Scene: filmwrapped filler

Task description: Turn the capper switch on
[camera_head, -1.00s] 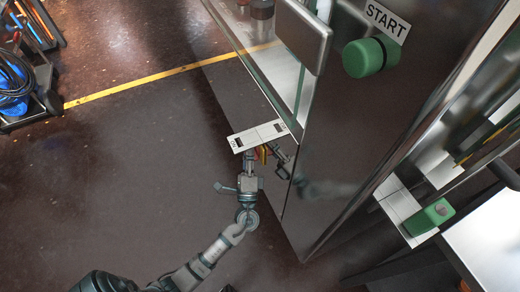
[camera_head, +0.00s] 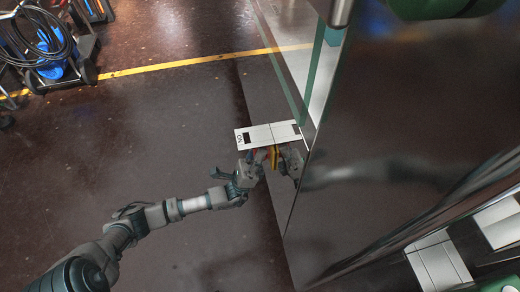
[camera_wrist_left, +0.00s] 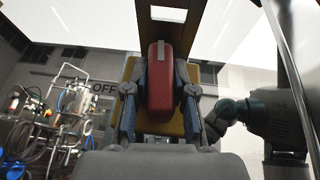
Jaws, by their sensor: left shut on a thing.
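The capper switch has a red handle (camera_wrist_left: 160,75) in front of a yellow plate in the left wrist view. My left gripper (camera_wrist_left: 160,108) has its two fingers closed on either side of this handle. In the head view the left gripper (camera_head: 258,164) is at the machine's side, just under a white label plate (camera_head: 262,136) with "ON" at its left end. A yellow part of the switch (camera_head: 273,153) shows beside it; the handle is mostly hidden there. My right gripper is not in view.
The shiny dark machine panel (camera_head: 400,130) fills the right side and mirrors my arm. Carts with cables (camera_head: 45,45) stand at the upper left. The floor left of the machine is clear.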

